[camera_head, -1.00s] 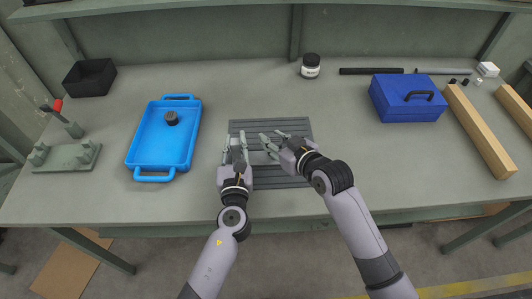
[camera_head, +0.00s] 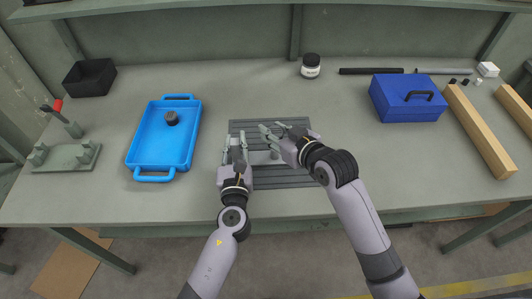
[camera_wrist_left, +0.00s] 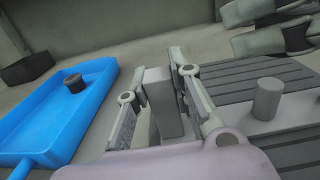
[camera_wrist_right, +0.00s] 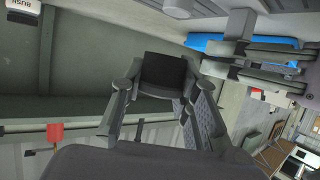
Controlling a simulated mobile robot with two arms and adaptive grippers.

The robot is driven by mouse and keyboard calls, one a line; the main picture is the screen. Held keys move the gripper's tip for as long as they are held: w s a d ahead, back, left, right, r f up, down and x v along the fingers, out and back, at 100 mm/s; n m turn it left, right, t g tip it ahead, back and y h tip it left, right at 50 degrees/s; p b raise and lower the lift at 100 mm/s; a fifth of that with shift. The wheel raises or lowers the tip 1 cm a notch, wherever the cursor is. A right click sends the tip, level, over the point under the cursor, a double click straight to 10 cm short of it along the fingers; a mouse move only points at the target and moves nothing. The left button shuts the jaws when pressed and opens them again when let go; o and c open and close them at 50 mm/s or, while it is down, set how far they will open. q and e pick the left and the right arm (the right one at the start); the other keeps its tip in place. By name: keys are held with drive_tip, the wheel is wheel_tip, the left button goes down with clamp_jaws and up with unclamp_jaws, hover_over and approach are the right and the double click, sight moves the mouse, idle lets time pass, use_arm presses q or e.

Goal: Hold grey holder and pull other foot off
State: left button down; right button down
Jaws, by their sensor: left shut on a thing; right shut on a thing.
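The grey holder (camera_head: 262,158) lies on the slatted mat, partly hidden by my grippers. My left gripper (camera_head: 234,146) is shut on its upright grey block (camera_wrist_left: 165,103). To the right, a bare round grey peg (camera_wrist_left: 267,98) stands up in the left wrist view. My right gripper (camera_head: 272,138) is shut on a black foot (camera_wrist_right: 163,73), seen between its fingers in the right wrist view. The foot is clear of the peg. Another black foot (camera_head: 171,118) sits in the blue tray (camera_head: 151,155); it also shows in the left wrist view (camera_wrist_left: 74,83).
The grey slatted mat (camera_head: 285,183) lies under both grippers. A blue toolbox (camera_head: 395,105), a jar (camera_head: 311,66) and wooden beams (camera_head: 475,128) stand right and behind. A green clamp fixture (camera_head: 68,155) is far left. Bench between tray and mat is clear.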

use_arm(q)
drive_tip(key=shift+f, duration=0.4)
drive_tip(key=c, duration=1.9)
unclamp_jaws()
drive_tip(key=o, duration=0.4)
drive_tip(key=shift+w+r, duration=0.1)
use_arm(e)
drive_tip(key=shift+w+f, duration=0.1)
drive_tip(key=shift+f, duration=0.05)
use_arm(q)
drive_tip(key=shift+o, duration=0.8)
drive_tip(key=shift+r, duration=0.15)
drive_tip(key=shift+s+b, duration=0.7)
drive_tip(key=shift+s, duration=3.85)
use_arm(e)
drive_tip(key=shift+f, duration=0.65)
